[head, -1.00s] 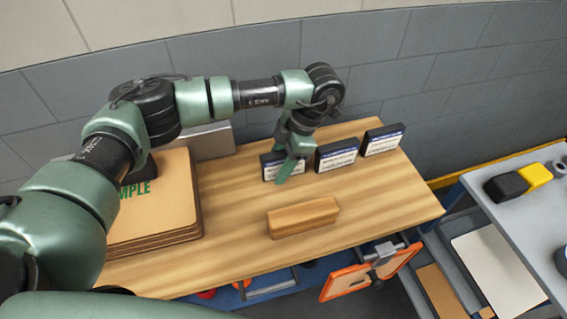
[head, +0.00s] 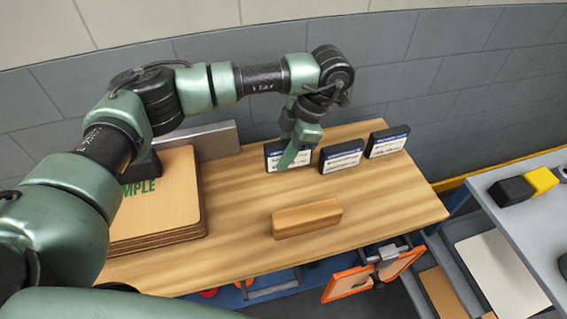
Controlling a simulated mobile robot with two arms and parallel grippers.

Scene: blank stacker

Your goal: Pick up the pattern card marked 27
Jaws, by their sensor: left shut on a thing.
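Three dark-framed cards with white printed labels are along the back of the wooden tabletop (head: 240,214): a leftmost card (head: 271,159), a middle card (head: 342,158) and a right card (head: 388,142). Their print is too small to read, so I cannot tell which is marked 27. My left gripper (head: 291,158) reaches down from above and is shut on the leftmost card, covering part of its face. That card looks upright and slightly raised; any gap below it is hard to judge. My right gripper is not in view.
A wooden block (head: 306,217) lies in front of the cards. A stack of brown boards (head: 160,212) marked with green letters stands at left, partly behind my arm. An orange-framed piece (head: 348,283) hangs at the front edge. A grey bench (head: 530,215) stands at right.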

